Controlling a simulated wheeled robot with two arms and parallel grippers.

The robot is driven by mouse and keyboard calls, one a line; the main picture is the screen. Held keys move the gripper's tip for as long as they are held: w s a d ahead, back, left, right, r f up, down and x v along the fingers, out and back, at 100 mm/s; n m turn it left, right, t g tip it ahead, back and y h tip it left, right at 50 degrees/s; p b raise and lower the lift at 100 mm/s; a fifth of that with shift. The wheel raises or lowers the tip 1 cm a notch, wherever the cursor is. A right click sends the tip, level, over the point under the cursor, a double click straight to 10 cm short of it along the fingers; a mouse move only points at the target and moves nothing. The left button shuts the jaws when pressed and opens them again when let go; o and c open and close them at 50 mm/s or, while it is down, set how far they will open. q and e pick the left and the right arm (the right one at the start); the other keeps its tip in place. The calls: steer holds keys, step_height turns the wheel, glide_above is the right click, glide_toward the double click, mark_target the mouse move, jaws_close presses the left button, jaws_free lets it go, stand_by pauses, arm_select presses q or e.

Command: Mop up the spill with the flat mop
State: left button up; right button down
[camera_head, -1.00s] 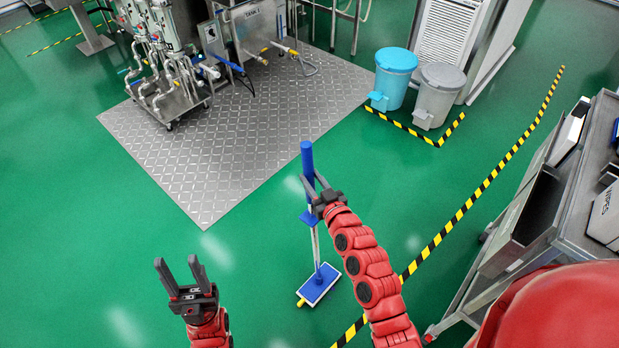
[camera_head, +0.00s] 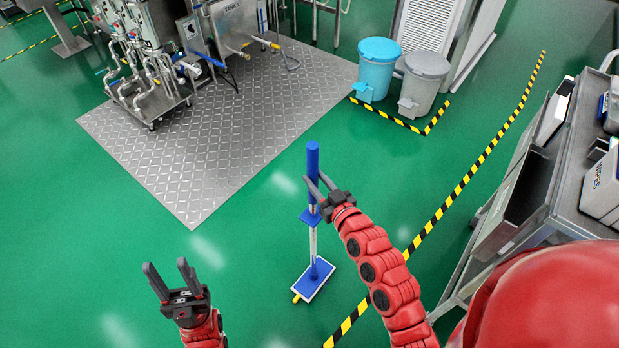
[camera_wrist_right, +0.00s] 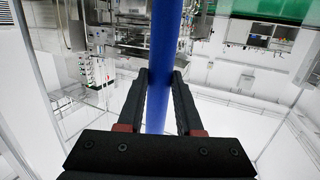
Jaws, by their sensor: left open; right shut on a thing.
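The flat mop has a blue handle (camera_head: 313,165), a pale pole and a flat blue and white head (camera_head: 314,279) with a yellow tip. It stands nearly upright, its head low at the green floor. My right gripper (camera_head: 316,187) is shut on the blue handle; in the right wrist view the handle (camera_wrist_right: 163,60) runs between the two dark fingers (camera_wrist_right: 160,85). My left gripper (camera_head: 168,283) is open and empty, left of the mop. I cannot make out the spill; the pale patches on the floor look like light reflections.
A steel checker plate (camera_head: 195,150) lies upper left with a piped machine (camera_head: 150,85) on it. A blue bin (camera_head: 377,68) and a grey bin (camera_head: 422,82) stand behind yellow-black tape (camera_head: 470,185). A grey cart (camera_head: 540,200) is at right. Green floor between is clear.

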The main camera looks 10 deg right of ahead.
steer(key=shift+s+d+r, duration=0.1)
steer(key=shift+s+d, duration=0.05)
steer(key=shift+s, duration=0.1)
steer(key=s+d, duration=0.1)
steer(key=s+d+b, duration=0.1)
steer(key=s, duration=0.1)
steer(key=shift+d+f, duration=0.1)
steer(key=shift+f, duration=0.1)
stand_by(0.3)
steer(key=shift+s+d, duration=1.15)
steer(key=shift+s, duration=0.3)
